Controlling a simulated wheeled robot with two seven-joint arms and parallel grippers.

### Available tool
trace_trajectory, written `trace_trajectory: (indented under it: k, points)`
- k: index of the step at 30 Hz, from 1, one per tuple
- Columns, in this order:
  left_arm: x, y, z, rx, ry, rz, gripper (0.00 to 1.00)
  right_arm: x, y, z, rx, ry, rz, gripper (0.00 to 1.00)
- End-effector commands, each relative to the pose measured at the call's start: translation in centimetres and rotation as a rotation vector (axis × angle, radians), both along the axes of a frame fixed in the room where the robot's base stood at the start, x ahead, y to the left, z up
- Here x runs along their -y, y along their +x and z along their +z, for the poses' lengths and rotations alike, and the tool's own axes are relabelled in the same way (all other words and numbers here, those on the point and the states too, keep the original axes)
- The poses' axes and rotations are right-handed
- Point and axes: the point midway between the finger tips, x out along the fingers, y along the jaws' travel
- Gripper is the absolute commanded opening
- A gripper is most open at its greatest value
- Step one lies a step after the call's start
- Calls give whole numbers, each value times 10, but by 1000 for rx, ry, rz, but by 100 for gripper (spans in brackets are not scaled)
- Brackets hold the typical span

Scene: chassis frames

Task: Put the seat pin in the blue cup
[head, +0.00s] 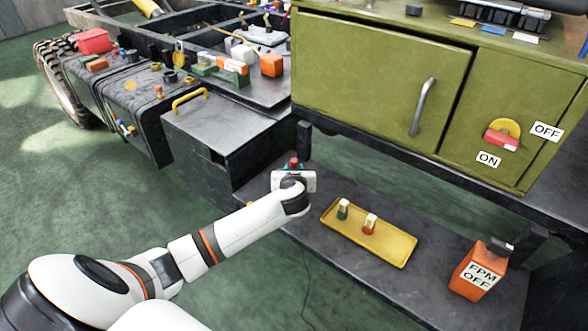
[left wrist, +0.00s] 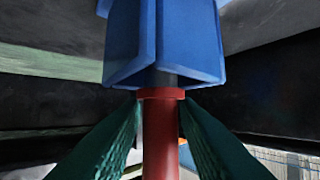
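A red pin with a collar and a dark grey shaft (left wrist: 160,135), which looks like the seat pin, stands between the green finger pads of my left gripper (left wrist: 160,112). The pads close in on both its sides. A blue faceted piece (left wrist: 190,42), probably the blue cup, fills the top middle of the left wrist view. The grey shaft meets its lower edge; I cannot tell how far it is inside. In the head view my left gripper (head: 293,168) is beside the black box, with a red tip showing. No blue cup is clear there. My right gripper is not in view.
A yellow tray (head: 340,236) with two small parts lies on the dark lower shelf. An orange block marked FPM OFF (head: 476,272) stands at its right. The black box (head: 228,135) and green cabinet (head: 380,60) rise close behind my left gripper.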

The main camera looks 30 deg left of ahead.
Motion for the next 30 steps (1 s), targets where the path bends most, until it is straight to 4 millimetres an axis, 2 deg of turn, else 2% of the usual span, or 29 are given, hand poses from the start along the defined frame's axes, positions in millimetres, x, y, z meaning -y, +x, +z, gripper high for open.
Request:
trace_trajectory:
  k: [14,17,24,30]
  points:
    - [3,-4,5,-2,1,-1,39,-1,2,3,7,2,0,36]
    - [9,-14,11,-1,0,-1,39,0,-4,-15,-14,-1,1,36]
    - [32,-50,30,-1,0,-2,39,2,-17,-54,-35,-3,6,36]
    - [51,-77,42,0,-1,-2,39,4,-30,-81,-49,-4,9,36]
